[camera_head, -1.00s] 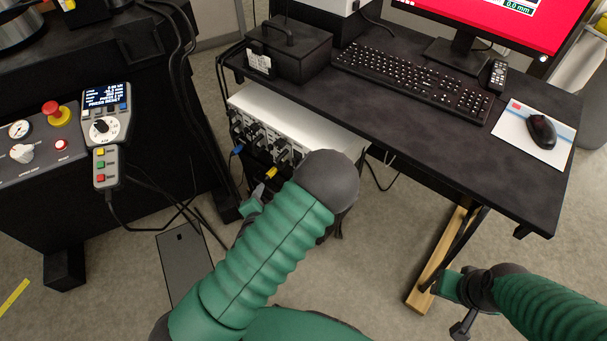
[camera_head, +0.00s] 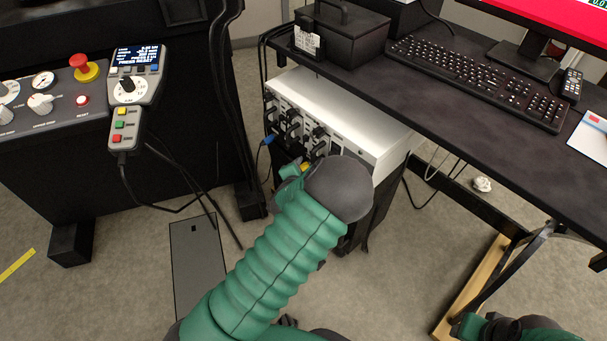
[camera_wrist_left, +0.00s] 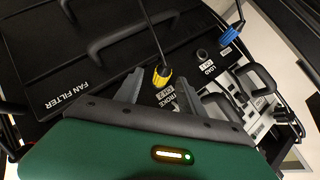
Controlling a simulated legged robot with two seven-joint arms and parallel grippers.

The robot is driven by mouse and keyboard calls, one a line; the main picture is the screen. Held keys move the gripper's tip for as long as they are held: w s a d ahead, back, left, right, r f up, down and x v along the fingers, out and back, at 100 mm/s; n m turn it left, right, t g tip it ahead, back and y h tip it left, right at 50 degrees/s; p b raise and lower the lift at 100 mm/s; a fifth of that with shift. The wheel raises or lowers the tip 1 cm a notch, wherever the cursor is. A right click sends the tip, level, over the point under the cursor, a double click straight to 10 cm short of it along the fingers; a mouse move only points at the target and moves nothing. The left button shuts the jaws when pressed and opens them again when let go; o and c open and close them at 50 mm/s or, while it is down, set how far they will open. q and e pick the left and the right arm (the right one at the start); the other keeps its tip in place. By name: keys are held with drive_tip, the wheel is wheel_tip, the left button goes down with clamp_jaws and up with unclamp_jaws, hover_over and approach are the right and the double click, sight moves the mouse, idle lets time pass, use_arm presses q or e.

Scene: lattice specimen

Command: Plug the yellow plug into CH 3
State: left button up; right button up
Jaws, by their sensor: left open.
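The yellow plug (camera_wrist_left: 162,76) sits on a dark cable at the front of the black rack unit, beside the label "STROKE". In the head view my left gripper (camera_head: 290,172) is mostly hidden behind my forearm. No CH 3 label is legible. My right gripper (camera_head: 468,324) is cut off at the bottom edge.
The silver-topped rack (camera_head: 330,112) has several black connectors on its front. A blue plug (camera_wrist_left: 229,34) sits near "LOAD CELL". Black handles (camera_wrist_left: 120,40) stick out from the front. The desk (camera_head: 480,130) overhangs the rack; a control console (camera_head: 50,110) stands left.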

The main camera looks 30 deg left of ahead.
use_arm(q)
drive_tip(key=shift+w+f, duration=0.15)
drive_tip(key=shift+w, duration=0.2)
drive_tip(key=shift+a, duration=0.1)
drive_tip(key=c, duration=0.5)
clamp_jaws()
